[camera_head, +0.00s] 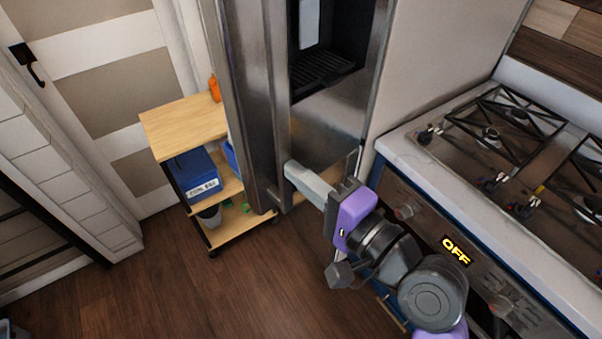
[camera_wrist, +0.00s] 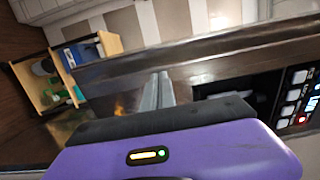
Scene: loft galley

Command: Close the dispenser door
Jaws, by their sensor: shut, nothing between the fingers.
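The dispenser (camera_head: 335,125) is a tall metal unit with a dark recess and a slatted drip tray, in the upper middle of the head view. Its metal door (camera_head: 243,95) stands swung open at the unit's left side, a tall panel seen nearly edge-on. In the wrist view the door (camera_wrist: 215,58) runs as a long metal band across the picture. My gripper (camera_head: 290,170) is shut and empty, its fingertips low at the door's inner side, in front of the unit. Its fingers show in the wrist view (camera_wrist: 157,88), pointing at the door. Whether they touch it is unclear.
A wooden trolley (camera_head: 180,120) with a blue box (camera_head: 193,172) stands just left of the door. A stove (camera_head: 480,150) with its counter is close on the right, its display reading OFF.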

